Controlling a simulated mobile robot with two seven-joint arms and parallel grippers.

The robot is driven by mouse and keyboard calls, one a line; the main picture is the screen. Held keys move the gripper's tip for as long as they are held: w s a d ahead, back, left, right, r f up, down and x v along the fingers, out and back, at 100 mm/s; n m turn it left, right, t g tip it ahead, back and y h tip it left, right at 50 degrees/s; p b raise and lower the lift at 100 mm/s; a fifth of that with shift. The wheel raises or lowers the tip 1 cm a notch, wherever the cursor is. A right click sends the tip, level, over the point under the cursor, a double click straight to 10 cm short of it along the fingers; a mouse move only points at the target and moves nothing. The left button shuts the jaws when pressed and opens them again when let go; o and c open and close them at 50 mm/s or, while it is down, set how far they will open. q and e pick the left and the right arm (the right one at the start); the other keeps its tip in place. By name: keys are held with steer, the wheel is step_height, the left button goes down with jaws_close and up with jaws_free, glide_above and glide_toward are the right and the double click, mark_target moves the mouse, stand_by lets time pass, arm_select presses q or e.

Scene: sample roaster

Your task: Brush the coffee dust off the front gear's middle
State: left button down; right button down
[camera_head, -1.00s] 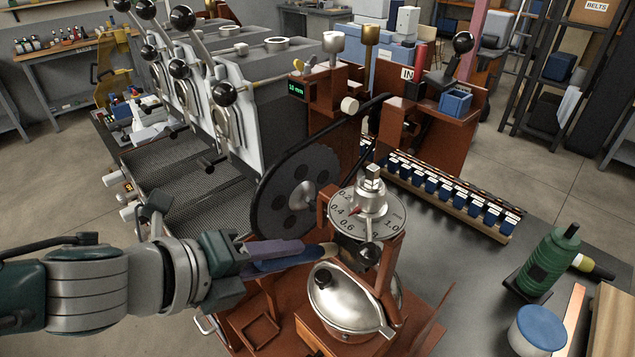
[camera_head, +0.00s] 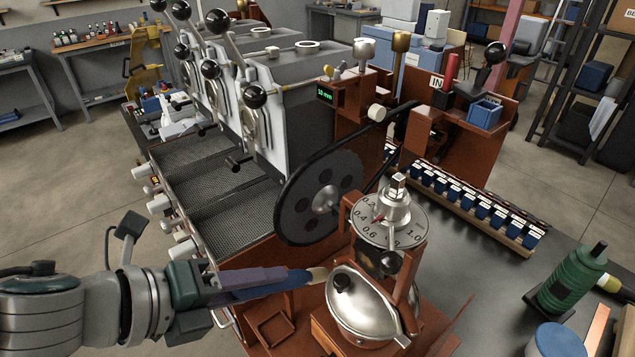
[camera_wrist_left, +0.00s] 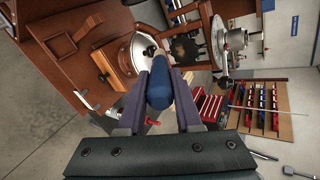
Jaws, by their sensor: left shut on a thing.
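The front gear is a large black wheel with round holes (camera_head: 304,222) on the red-brown machine, and its grey metal middle (camera_head: 326,199) faces outward. Whether dust lies on it is too small to tell. My left gripper (camera_head: 278,279) is below and left of that middle, shut on a blue-handled brush (camera_head: 300,279). The brush's pale tip points right, apart from the gear's middle in the picture. In the left wrist view the blue handle (camera_wrist_left: 160,92) sits between the purple fingers; the gear is not clear there. My right gripper is not in view.
A round dial (camera_head: 405,226) stands right of the gear, above a silver lidded pan (camera_head: 362,305) close to the brush tip. A black belt runs up from the gear. A rack of blue sample boxes (camera_head: 470,203) and a green bottle (camera_head: 572,280) are on the right.

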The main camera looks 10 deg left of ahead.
mark_target(300, 273)
arm_select(q)
steer(key=shift+s+a, duration=0.95)
steer(key=shift+s, duration=0.25)
stand_by(0.5)
steer(key=w+d, duration=0.3)
steer(key=w, duration=0.2)
steer(key=shift+d, duration=0.4)
steer(key=shift+w+d, duration=0.45)
steer(key=shift+w, duration=0.1)
steer(key=shift+w+d, duration=0.45)
steer(key=shift+w, duration=0.1)
steer(key=shift+s+d, duration=0.1)
